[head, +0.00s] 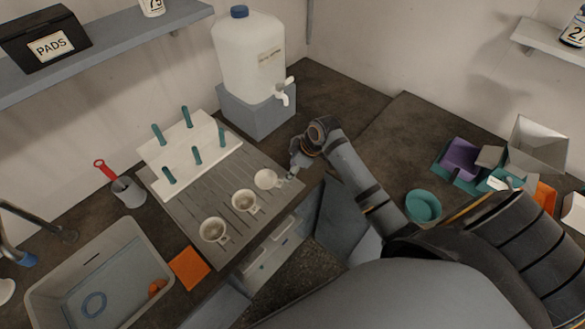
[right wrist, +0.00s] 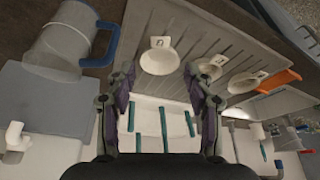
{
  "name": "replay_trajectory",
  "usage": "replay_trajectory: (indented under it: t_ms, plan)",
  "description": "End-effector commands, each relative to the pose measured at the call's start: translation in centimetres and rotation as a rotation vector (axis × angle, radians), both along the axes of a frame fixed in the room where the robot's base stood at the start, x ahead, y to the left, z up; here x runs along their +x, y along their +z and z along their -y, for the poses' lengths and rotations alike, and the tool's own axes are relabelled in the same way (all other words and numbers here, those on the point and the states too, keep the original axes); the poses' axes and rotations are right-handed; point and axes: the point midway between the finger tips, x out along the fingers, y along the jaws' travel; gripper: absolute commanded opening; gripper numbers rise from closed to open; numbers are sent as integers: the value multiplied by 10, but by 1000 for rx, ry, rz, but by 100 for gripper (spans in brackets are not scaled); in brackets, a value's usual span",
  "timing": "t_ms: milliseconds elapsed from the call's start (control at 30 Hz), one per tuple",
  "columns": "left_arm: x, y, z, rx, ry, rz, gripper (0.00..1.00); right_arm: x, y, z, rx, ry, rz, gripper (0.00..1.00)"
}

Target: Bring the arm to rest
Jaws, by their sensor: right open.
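My right arm reaches in from the lower right in the head view. Its gripper (head: 294,171) hangs beside the right end of the drain board, close to the nearest white cup (head: 267,179). In the right wrist view my right gripper (right wrist: 158,84) has its two fingers apart, with nothing held between them. The nearest cup (right wrist: 160,60) shows beyond the fingertips, and I see a gap in the picture between cup and fingers. My left gripper is not in view.
Two more cups (head: 244,201) (head: 214,230) stand on the drain board (head: 190,212). Behind are a teal-pegged rack (head: 165,153) and a tapped water container (head: 248,60). A teal bowl (head: 423,205) sits right of my arm. Dark counter behind the arm looks clear.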

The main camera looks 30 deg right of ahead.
Motion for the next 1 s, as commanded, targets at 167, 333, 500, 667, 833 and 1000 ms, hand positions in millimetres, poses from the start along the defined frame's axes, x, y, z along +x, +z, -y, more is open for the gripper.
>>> replay_trajectory:
  t_ms: [167, 333, 500, 667, 833, 1000]
  plan:
    - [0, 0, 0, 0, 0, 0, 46, -2, 4, 1, 1, 0, -1, 53]
    - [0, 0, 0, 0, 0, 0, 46, -1, 4, 1, 1, 0, -1, 53]
    - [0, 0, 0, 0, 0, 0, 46, -1, 4, 1, 1, 0, 1, 53]
    - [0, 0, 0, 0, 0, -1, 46, -18, -2, -4, -11, -35, -14, 53]
    - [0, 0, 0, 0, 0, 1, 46, -75, -10, -15, -57, -199, -45, 53]
    - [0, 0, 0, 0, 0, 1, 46, -124, -1, -16, -88, -376, -51, 53]
